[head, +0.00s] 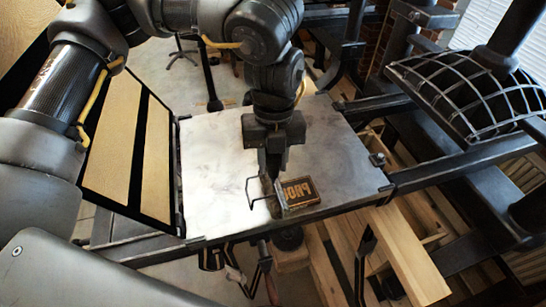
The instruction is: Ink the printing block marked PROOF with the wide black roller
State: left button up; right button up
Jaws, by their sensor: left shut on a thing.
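The printing block (301,192) lies on the metal press bed, near its front edge. Its dark face carries light raised letters, and part of the word PROOF shows; its left end is hidden behind my gripper and the tool. My left gripper (271,178) points down just left of the block and is shut on a tool with a bent wire frame (250,194), which I take to be the roller. Its handle is hidden in the jaws, and its barrel is hard to make out. I cannot tell whether it touches the block. My right gripper is not in view.
The metal bed (212,196) is clear left of the block. A hinged frame with wooden panels (110,135) stands at its left. Press bars and a ribbed dark press part (470,95) rise at the right. Wooden beams (405,255) and hanging tools lie below the front edge.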

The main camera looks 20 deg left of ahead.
pick_arm(q)
jog(key=shift+f+b, duration=0.3)
jog(key=shift+f, duration=0.1)
dwell(0.8)
jog(key=shift+w+d, duration=0.1)
jog(key=shift+w+d+f, duration=0.1)
jog(key=shift+w+d, duration=0.3)
jog(key=shift+d, duration=0.3)
jog(key=shift+w+d, duration=0.4)
jog(key=shift+d, duration=0.25)
jog(key=shift+w+d, duration=0.45)
jog(key=shift+d, duration=0.3)
jog(key=shift+w+d, duration=0.45)
jog(key=shift+d, duration=0.25)
jog(key=shift+p, duration=0.3)
jog(key=shift+w+d+r+p, duration=0.1)
jog(key=shift+w+d+p, duration=0.1)
jog(key=shift+w+d, duration=0.45)
jog(key=shift+w+d+r+p, duration=0.15)
jog(key=shift+w+d, duration=0.15)
jog(key=shift+d, duration=0.5)
